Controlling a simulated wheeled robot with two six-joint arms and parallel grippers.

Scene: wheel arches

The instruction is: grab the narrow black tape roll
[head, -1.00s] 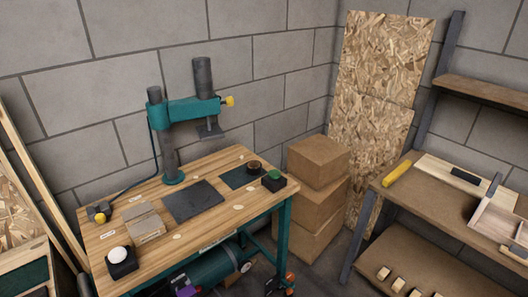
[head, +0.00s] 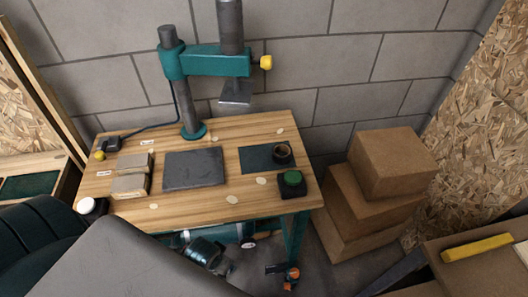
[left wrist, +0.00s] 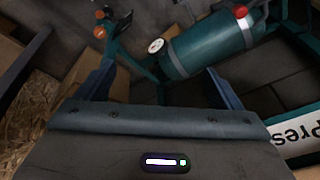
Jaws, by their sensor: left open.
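A small dark ring (head: 283,153), which looks like the narrow black tape roll, sits on a dark green mat (head: 258,160) at the right back of the wooden workbench (head: 215,205). My left gripper (left wrist: 160,88) is open and empty in the left wrist view, its two fingers spread apart below bench height. Beyond its fingers are the green tank and the floor. The tape roll does not show in the left wrist view. My left gripper's fingers cannot be made out in the head view, and my right gripper is not in view.
A black box with a green button (head: 292,184) stands in front of the mat. A dark plate (head: 194,168) lies mid-bench under a green press (head: 208,62). Cardboard boxes (head: 392,165) stand right of the bench. A green tank (left wrist: 205,43) lies below it.

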